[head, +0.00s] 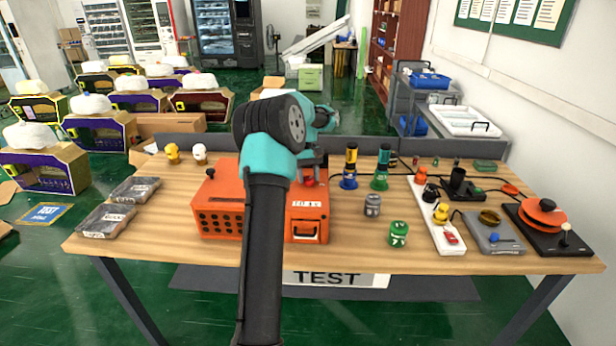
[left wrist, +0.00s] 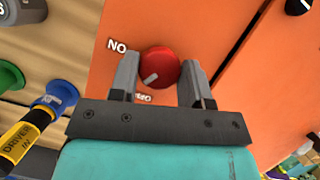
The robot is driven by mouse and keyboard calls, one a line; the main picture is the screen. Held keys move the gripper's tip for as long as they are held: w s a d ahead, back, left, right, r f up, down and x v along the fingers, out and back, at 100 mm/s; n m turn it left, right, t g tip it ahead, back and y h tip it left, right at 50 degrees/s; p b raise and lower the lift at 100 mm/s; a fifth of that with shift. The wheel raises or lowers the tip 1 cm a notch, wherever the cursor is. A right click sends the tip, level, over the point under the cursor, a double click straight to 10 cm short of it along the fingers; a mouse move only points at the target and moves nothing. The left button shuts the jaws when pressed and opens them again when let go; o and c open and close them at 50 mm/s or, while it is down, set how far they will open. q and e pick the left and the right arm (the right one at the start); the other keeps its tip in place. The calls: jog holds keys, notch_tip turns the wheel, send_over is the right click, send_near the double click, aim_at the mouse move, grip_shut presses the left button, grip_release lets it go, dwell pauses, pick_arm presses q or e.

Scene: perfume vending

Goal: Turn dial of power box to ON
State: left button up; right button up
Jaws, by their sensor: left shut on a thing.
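The orange power box (head: 222,202) stands on the wooden table, partly hidden behind my left arm. Its red round dial (left wrist: 160,65) is on the orange face in the left wrist view. The dial's pale mark points to the lower left. A white label that reads like "NO" is up and left of it; another below it is partly covered by a finger. My left gripper (head: 312,177) is over the top of the box, with its two fingers on opposite sides of the dial, shut on it. My right gripper is in neither view.
A blue-based screwdriver (head: 349,166) and a green-based one (head: 381,168) stand right of the box. A grey weight (head: 373,204) and a green one (head: 398,234) are nearby. A white power strip (head: 424,205) lies farther right. The table's front middle is clear.

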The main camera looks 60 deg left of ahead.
pick_arm(q)
jog(key=m+g, duration=0.1)
jog(key=m, duration=0.2)
jog(key=m+g+y, duration=0.1)
jog(key=m, duration=0.2)
jog(key=shift+w+d+m+y, duration=0.1)
jog(key=shift+w+m+y, duration=0.05)
jog(key=shift+m+y, duration=0.15)
jog(key=m+y, duration=0.1)
jog(key=m, duration=0.1)
jog(key=m+y, duration=0.1)
jog(key=m, duration=0.2)
jog(key=shift+d+g, duration=0.1)
jog(key=shift+g, duration=0.3)
jog(key=shift+m, duration=0.3)
jog(key=o, duration=0.9)
jog(key=v, duration=1.7)
jog(key=shift+w+r, duration=0.1)
jog(key=shift+r, duration=0.05)
